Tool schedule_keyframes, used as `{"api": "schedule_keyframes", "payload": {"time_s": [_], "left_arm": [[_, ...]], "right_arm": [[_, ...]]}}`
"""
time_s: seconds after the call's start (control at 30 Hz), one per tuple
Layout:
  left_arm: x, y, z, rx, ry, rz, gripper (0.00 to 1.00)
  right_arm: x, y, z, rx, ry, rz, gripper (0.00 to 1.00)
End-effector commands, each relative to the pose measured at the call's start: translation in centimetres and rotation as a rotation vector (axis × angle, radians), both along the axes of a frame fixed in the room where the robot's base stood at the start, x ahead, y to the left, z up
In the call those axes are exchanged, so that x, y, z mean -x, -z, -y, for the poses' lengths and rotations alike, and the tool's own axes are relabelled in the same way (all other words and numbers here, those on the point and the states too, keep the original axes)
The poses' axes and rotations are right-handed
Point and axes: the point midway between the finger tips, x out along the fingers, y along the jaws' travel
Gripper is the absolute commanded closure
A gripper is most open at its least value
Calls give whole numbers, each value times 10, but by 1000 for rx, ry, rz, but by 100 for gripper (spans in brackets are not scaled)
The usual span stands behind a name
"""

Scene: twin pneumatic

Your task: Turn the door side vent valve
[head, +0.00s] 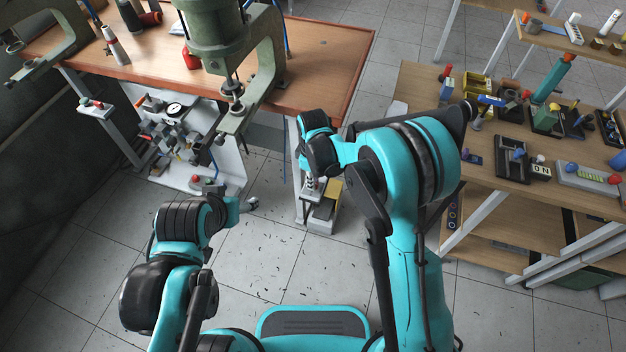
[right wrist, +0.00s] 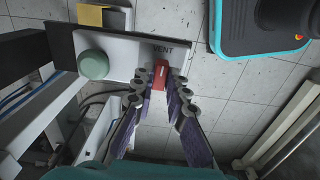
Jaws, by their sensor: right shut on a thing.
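The red vent valve handle (right wrist: 161,73) stands on a pale panel (right wrist: 125,50) marked "VENT" in the right wrist view. My right gripper (right wrist: 161,82) is shut on this handle, with one finger on each side of it. In the head view my right gripper (head: 313,187) reaches down to a small stand beside the bench leg, and the handle is too small or hidden to make out there. My left gripper (head: 248,203) is low in front of the bench, apart from the valve, and its fingers are too small to read.
A green domed button (right wrist: 94,65) sits beside the valve on the same panel. The press bench (head: 325,60) is ahead, with a gauge and valve assembly (head: 172,125) below it. A wooden shelf table (head: 425,90) stands at right.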

Motion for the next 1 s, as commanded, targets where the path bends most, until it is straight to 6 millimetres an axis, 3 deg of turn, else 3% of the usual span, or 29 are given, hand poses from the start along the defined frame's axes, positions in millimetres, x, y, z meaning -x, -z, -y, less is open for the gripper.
{"api": "schedule_keyframes", "payload": {"time_s": [1.0], "left_arm": [[0,7,0,0,0,0,34]], "right_arm": [[0,0,0,0,888,0,100]]}}
